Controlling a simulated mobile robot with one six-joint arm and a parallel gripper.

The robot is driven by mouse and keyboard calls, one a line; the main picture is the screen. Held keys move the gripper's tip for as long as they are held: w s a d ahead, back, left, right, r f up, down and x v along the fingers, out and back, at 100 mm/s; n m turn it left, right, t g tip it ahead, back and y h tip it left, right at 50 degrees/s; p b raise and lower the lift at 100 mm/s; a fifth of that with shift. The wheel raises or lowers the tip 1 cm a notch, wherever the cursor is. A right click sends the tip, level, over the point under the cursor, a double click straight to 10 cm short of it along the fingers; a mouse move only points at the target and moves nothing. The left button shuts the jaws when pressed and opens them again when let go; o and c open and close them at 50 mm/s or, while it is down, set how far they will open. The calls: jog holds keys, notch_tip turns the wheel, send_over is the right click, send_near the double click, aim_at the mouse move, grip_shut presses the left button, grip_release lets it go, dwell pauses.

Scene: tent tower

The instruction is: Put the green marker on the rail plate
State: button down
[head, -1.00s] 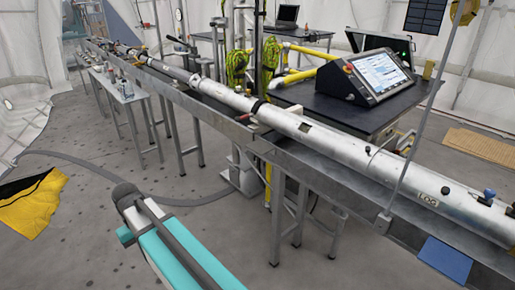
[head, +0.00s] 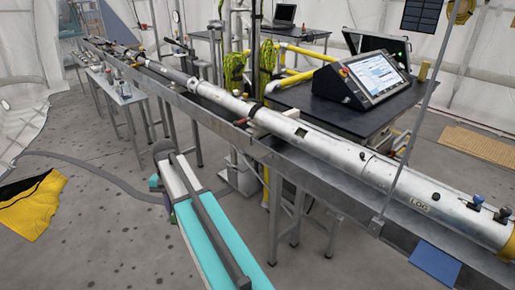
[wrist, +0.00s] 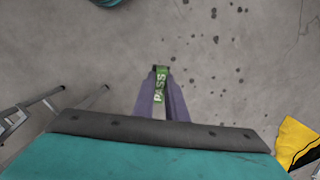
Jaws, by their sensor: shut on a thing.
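The green marker (wrist: 160,88), lettered PASS, is between the fingertips of my gripper (wrist: 161,74) in the wrist view. The purple fingers are shut on it, with grey floor far below. In the head view my teal and grey arm reaches up from the bottom, left of the long rail; the fingers and the marker are hidden there. A flat blue plate (head: 436,262) sits at the near side of the rail at lower right, bare and well to the right of my arm. I cannot tell for sure that it is the rail plate.
A long silver tube (head: 345,160) lies along the metal rail (head: 320,178), which stands on legs. A console (head: 372,76) is on the dark table behind. A yellow-black cloth (head: 30,205) and a grey hose (head: 90,168) are on the floor at left.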

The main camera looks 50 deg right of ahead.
jog(key=w+d+r+m+p, duration=0.25)
jog(key=d+r+m, duration=0.35)
jog(key=d, duration=0.5)
notch_tip(320, 180, up, 16)
jog(key=r+m+t+p, duration=0.1)
jog(key=m+t+p, duration=0.4)
jog(key=m, duration=1.2)
send_over(256, 150)
jog(key=p, duration=0.2)
jog(key=g, duration=0.2)
jog(key=shift+s+d+f+h, duration=0.15)
jog(key=shift+s+f+h, duration=0.15)
jog(key=shift+s+h, duration=0.1)
jog(key=shift+f, duration=0.1)
jog(key=shift+f+p, duration=0.85)
jog(key=shift+f, duration=2.2)
jog(key=shift+f+p, duration=0.6)
jog(key=shift+f, duration=1.25)
jog(key=shift+f, duration=0.1)
